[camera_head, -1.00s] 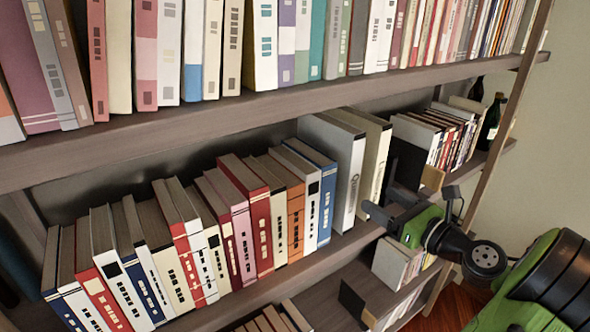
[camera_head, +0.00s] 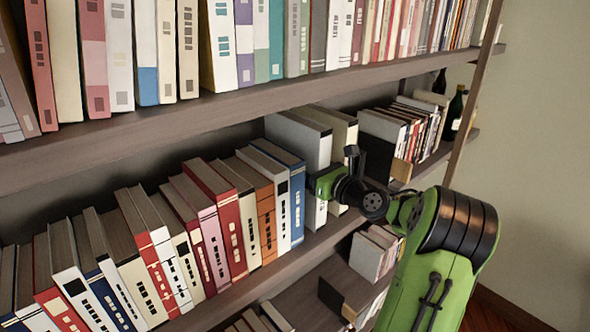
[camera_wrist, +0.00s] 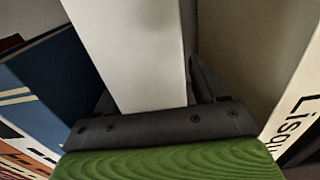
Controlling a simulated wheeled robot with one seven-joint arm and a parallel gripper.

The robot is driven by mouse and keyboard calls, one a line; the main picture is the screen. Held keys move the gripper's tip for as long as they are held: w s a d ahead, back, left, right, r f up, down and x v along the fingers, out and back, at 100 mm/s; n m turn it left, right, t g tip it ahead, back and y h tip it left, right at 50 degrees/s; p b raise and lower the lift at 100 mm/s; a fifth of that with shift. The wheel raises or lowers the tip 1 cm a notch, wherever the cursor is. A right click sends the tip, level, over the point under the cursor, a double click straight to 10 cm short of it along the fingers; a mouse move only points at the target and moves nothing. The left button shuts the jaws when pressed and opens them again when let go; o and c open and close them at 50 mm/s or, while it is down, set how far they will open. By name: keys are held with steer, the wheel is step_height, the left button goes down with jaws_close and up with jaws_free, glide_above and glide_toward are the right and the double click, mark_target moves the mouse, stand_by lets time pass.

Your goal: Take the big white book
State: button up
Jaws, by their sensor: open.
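The big white book (camera_head: 300,140) stands upright on the middle shelf, between a blue book (camera_head: 285,165) on its left and a large cream book (camera_head: 338,128) on its right. In the wrist view the white book (camera_wrist: 135,45) lies between the two fingers of my open gripper (camera_wrist: 155,92). One finger is on the blue book's side, the other on the cream book's side. Whether the fingers touch the book I cannot tell.
A row of smaller books (camera_head: 180,240) fills the shelf to the left. A dark bookend (camera_head: 378,155) and more books (camera_head: 405,125) stand to the right. The upper shelf board (camera_head: 230,105) runs above. Bottles (camera_head: 455,110) stand at the far right.

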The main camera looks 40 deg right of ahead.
steer(key=shift+s, duration=0.15)
steer(key=shift+c, duration=0.9)
jaws_close()
steer(key=shift+r, duration=0.25)
